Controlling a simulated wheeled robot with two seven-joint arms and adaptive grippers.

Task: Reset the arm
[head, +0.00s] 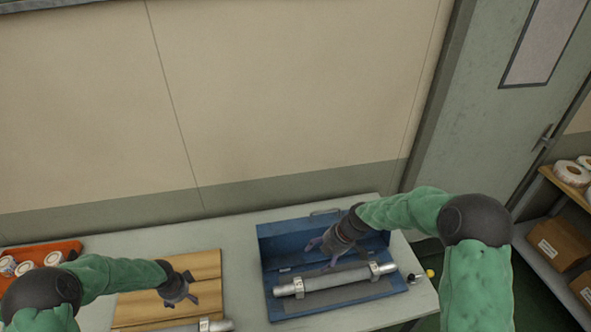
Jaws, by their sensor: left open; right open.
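My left arm, in a green sleeve, comes in from the lower left. Its gripper (190,290) is open and empty above a wooden board (205,265) on the table. My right arm comes in from the right, and its gripper (320,252) is open over a blue open-topped metal box (275,240). A grey roller (335,279) lies in the box below the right gripper, held in light end brackets. The gripper appears apart from the roller.
An orange tray (65,248) with several white rolls stands at the left. The pale table (215,238) has a clear strip between board and box. A yellow knob (430,273) is right of the box. A shelf (550,245) with rolls and cartons stands far right, near a door (490,120).

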